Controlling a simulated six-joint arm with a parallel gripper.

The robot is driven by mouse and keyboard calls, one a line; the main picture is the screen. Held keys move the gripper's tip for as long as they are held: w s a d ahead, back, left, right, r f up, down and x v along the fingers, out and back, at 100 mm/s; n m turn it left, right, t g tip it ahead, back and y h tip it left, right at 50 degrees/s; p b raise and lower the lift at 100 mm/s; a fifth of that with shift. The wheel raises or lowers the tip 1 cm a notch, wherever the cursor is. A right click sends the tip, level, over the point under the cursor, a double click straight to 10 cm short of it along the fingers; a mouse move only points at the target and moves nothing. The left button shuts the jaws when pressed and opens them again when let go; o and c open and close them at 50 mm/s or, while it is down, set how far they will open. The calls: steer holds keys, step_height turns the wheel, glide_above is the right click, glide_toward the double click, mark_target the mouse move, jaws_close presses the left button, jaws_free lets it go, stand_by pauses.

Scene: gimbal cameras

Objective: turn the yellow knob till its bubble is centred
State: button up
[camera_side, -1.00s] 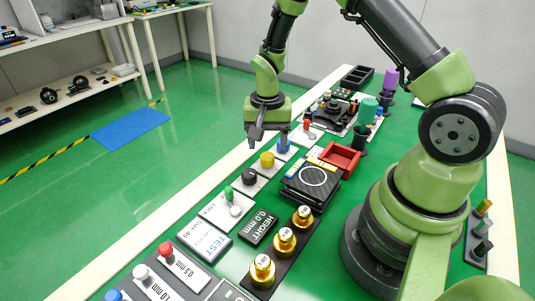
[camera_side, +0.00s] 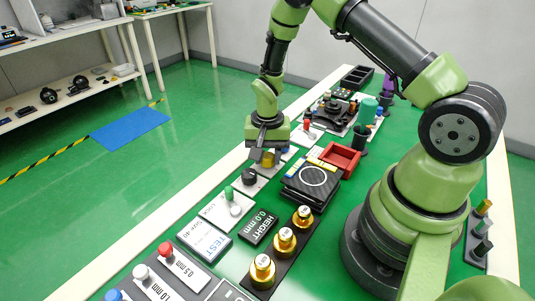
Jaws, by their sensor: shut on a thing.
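My gripper (camera_side: 266,157) points straight down over the row of knobs on the near left side of the bench. Its jaws are shut on the yellow knob (camera_side: 268,161), which shows partly between the fingers. A black knob (camera_side: 249,176) stands just in front of it on the same pale plate. A blue knob behind is mostly hidden by my gripper. I cannot make out any bubble in this view.
The black platform with a white ring (camera_side: 312,179) lies to the right, with a red tray (camera_side: 341,158) behind it. Brass weights (camera_side: 284,241) stand in front. A gimbal device (camera_side: 333,111) sits farther back.

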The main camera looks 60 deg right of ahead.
steer(key=shift+n, duration=0.3)
steer(key=n, duration=0.3)
steer(key=shift+n, duration=0.4)
steer(key=n, duration=0.3)
steer(key=shift+n, duration=0.3)
steer(key=n, duration=0.4)
steer(key=shift+n, duration=1.8)
steer(key=o, duration=0.9)
steer(key=shift+d, duration=0.1)
